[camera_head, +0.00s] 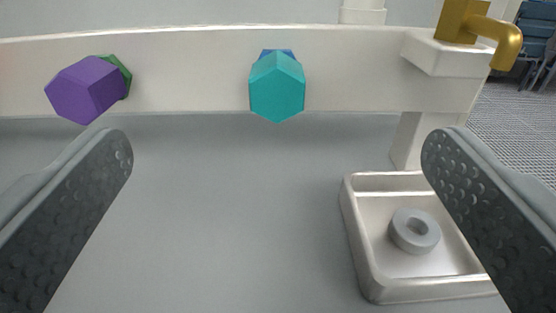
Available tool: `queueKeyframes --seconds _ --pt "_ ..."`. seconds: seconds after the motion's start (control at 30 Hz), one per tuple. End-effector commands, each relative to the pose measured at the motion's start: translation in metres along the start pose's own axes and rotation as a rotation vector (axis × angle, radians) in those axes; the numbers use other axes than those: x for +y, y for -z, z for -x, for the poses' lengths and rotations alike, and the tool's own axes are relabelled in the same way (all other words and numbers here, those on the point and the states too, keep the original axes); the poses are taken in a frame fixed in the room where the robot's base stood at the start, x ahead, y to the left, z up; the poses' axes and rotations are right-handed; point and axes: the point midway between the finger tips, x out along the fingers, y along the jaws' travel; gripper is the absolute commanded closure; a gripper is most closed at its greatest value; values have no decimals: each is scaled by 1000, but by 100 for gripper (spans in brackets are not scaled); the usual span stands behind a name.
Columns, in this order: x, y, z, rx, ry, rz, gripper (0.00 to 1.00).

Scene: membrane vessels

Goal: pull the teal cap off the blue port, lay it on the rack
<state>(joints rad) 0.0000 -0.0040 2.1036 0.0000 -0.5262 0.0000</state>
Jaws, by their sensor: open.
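The teal cap (277,88), a hexagonal block, sits on the front of a white horizontal beam. A bit of the blue port (279,52) shows behind its top edge; the rest of the port is hidden by the cap. My gripper (277,155) is open and empty, its two dark dimpled fingers wide apart at the left and right of the view. The cap appears between the fingers and beyond their tips, not touched. I cannot tell which thing here is the rack.
A purple hexagonal cap (86,88) sits on a green port (118,72) at the left of the beam (190,70). A pale metal tray (362,245) at lower right holds a grey ring (414,231), partly behind the right finger. A brass spout (480,27) stands at upper right. The grey surface (230,220) in the middle is clear.

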Motion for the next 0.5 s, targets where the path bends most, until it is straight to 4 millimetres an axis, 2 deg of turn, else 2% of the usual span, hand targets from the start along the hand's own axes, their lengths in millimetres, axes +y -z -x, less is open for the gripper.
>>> queueKeyframes --seconds 0.03,0.17,0.5 --pt "0 -7 -8 -1 0 0 2" --pt "0 -15 -17 1 0 0 2" --pt "0 -17 -38 2 0 0 2"
